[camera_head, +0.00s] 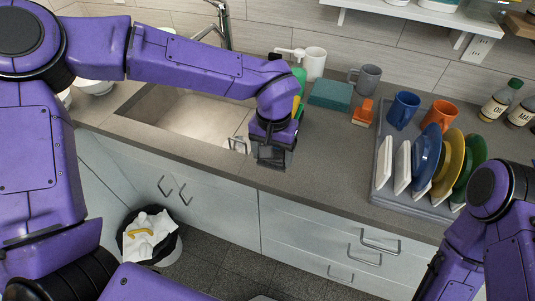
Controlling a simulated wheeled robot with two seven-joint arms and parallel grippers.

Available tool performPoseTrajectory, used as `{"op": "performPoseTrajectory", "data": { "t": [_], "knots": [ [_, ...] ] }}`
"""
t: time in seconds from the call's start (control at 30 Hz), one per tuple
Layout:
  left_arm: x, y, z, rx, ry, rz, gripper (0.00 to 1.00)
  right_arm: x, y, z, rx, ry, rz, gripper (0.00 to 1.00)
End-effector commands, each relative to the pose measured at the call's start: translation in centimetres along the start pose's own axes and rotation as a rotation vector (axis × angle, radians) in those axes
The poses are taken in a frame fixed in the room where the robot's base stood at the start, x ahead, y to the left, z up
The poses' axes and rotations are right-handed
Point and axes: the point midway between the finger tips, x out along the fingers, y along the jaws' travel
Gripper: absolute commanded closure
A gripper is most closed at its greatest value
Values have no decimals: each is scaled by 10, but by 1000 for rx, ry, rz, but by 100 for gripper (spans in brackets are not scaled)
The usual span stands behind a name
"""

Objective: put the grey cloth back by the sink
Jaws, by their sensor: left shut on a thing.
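My left gripper (271,157) points down over the front edge of the counter, just right of the sink (180,122). It is shut on what looks like the grey cloth (290,155), a small dark grey patch beside and behind the fingers. Most of the cloth is hidden by the gripper, and I cannot tell whether it touches the counter. My right arm comes in at the lower right; its gripper is not in view.
A dish rack (383,158) with plates is at right. Bare counter (325,160) lies between rack and gripper.

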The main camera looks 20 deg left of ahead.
Motion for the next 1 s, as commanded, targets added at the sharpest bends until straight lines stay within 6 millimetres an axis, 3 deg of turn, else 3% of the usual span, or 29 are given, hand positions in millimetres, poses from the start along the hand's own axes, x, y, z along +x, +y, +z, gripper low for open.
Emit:
{"op": "performPoseTrajectory", "data": {
  "t": [0.1, 0.33, 0.5, 0.87, 0.9, 0.97, 1.0],
  "knots": [
    [26, -13, -15, -1, -7, -2, 50, -7, 0, -4, 1, 1, -1, 57],
    [53, -28, -32, -3, -5, -2, 50, -13, 1, -6, 1, 2, -1, 57],
    [80, -28, -31, 0, -6, -3, 50, -24, 2, -10, 1, 1, -1, 57],
    [88, -28, -32, -2, -4, 0, 50, -23, 2, -10, 1, 2, -1, 57],
    [88, -28, -32, -2, -3, 0, 16, -23, 2, -10, 1, 2, -1, 57],
    [88, -28, -32, -2, -3, 0, 0, -23, 2, -10, 1, 2, -1, 57],
    [88, -28, -32, -2, -3, 0, 0, -23, 2, -10, 1, 2, -1, 57]
  ]
}}
